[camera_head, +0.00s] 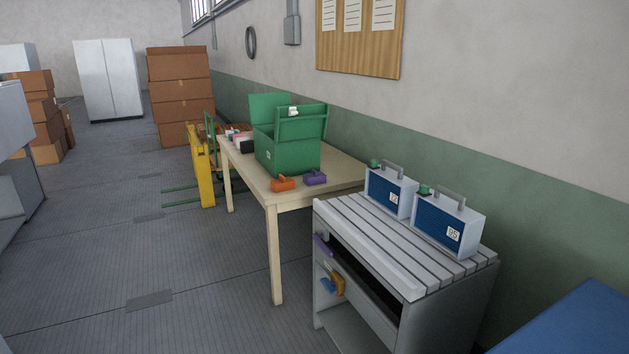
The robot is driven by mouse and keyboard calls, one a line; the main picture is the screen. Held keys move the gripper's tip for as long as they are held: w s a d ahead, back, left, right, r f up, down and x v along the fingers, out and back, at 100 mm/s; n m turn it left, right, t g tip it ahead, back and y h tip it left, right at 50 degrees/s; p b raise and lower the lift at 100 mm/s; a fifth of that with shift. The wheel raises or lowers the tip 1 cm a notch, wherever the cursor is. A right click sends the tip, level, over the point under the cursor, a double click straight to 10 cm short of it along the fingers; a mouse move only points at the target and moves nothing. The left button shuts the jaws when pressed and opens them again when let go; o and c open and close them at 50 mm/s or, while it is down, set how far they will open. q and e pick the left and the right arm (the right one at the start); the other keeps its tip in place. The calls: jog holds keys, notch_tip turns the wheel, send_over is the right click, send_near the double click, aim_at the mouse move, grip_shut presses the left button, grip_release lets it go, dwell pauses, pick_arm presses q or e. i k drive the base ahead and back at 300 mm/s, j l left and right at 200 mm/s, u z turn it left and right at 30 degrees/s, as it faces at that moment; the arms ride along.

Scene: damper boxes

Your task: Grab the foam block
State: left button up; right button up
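I cannot tell for sure which thing is the foam block. On the wooden table (268,194) stands an open green box (290,157) with raised flaps and a small white item (293,111) at its top. Small white, pink and black items (240,140) lie behind the box at the table's far left end, too small to identify. An orange item (283,183) and a purple item (315,178) lie in front of the box. Neither of my grippers is in view.
A grey slatted bench (365,240) holds two blue-and-white cases (391,190) (447,226) with handles. Colored items sit on its open side. Stacked cartons (181,95) stand farther back.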

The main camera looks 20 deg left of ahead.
aim_at(246, 147)
jog(key=u, duration=0.75)
jog(key=i+j+u, duration=0.35)
jog(key=i, duration=0.25)
jog(key=i+u, duration=0.4)
jog(key=i, duration=7)
jog(key=i+z, duration=0.2)
jog(key=z, duration=0.2)
jog(key=i+z, duration=0.35)
jog(key=i+j+z, duration=0.1)
jog(key=z, duration=0.3)
jog(key=i+j+z, duration=0.15)
jog(key=z, duration=0.2)
jog(key=j+z, duration=0.1)
jog(key=z, duration=2.45)
